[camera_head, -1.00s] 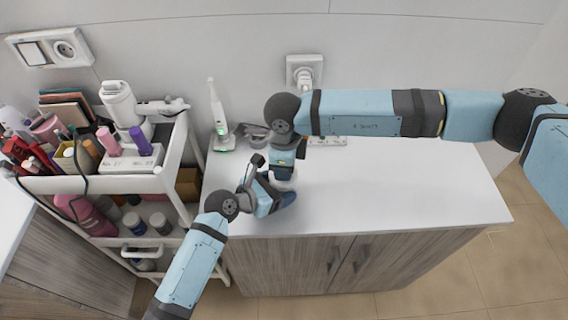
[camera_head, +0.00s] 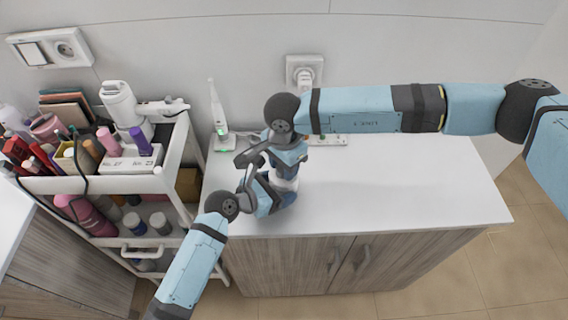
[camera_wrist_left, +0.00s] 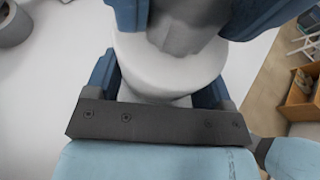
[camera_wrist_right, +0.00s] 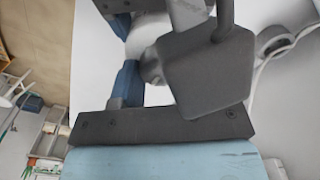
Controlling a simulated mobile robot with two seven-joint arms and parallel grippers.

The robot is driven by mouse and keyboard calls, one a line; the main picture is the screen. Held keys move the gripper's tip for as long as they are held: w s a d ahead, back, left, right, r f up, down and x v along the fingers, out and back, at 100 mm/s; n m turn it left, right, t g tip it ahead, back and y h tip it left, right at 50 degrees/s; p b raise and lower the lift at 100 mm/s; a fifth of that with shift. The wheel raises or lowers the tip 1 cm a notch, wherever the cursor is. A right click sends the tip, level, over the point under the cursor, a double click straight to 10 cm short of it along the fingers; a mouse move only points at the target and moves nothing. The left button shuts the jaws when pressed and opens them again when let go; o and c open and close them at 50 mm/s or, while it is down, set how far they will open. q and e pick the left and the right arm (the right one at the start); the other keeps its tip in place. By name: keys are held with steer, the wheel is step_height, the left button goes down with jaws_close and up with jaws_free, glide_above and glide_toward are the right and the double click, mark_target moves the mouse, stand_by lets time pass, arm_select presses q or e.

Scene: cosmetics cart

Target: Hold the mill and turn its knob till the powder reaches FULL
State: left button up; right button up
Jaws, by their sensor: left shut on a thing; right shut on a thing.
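The mill (camera_head: 285,184) stands on the white counter top, mostly hidden behind my grippers; only a white strip of it shows in the head view. In the left wrist view its white round body (camera_wrist_left: 160,72) sits between the blue fingers of my left gripper (camera_head: 268,195), which is shut on it from the side. My right gripper (camera_head: 288,162) points down from above and is shut on the knob at the mill's top. In the right wrist view a pale rounded part (camera_wrist_right: 150,66) shows between the fingers, partly covered by a dark grey block. The powder level and FULL mark are hidden.
An electric toothbrush (camera_head: 217,112) on its charger stands at the back left of the counter (camera_head: 400,190). A power strip (camera_head: 328,140) lies behind my right gripper. A crowded white cart (camera_head: 100,183) stands to the left. The counter's right side is clear.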

steer(key=shift+n, duration=0.9)
steer(key=o, duration=0.9)
steer(key=shift+o, duration=0.2)
steer(key=shift+r, duration=0.1)
step_height(320, 180, up, 12)
